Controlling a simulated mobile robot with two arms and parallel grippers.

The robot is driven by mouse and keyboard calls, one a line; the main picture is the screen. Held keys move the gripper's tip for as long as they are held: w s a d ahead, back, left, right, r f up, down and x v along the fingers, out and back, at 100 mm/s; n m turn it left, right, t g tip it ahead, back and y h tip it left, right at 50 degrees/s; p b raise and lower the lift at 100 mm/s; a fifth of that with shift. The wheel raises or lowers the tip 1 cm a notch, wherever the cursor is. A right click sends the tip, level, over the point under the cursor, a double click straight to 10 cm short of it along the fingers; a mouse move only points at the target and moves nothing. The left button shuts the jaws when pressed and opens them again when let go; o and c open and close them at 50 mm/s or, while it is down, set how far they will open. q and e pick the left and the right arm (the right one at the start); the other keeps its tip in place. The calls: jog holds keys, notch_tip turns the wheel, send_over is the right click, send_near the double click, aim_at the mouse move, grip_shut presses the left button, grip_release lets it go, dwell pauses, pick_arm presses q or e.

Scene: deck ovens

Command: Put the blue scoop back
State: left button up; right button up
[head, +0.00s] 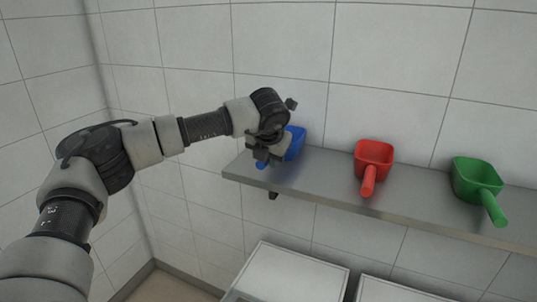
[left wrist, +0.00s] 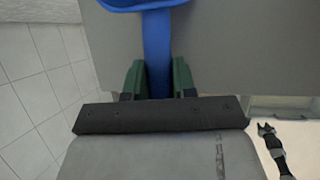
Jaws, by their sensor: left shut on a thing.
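The blue scoop (head: 295,142) is at the left end of the grey metal shelf (head: 325,177) in the head view, partly hidden behind my left gripper (head: 264,155). In the left wrist view the blue scoop (left wrist: 157,45) shows its handle running down between the two green fingers of my left gripper (left wrist: 158,80). The gripper is shut on the handle. The scoop's bowl is cut off at the top of that view. The scoop appears to be at shelf level; I cannot tell if it touches the shelf.
A red scoop (head: 373,160) and a green scoop (head: 477,182) lie on the shelf to the right, handles toward the front edge. Below the shelf are white-topped units (head: 290,275). A tiled wall (head: 280,45) stands behind. Bare shelf lies between the scoops.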

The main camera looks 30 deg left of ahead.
pick_arm(q)
jog(key=o, duration=0.9)
jog(key=b+v, duration=0.3)
jog(key=v, duration=0.9)
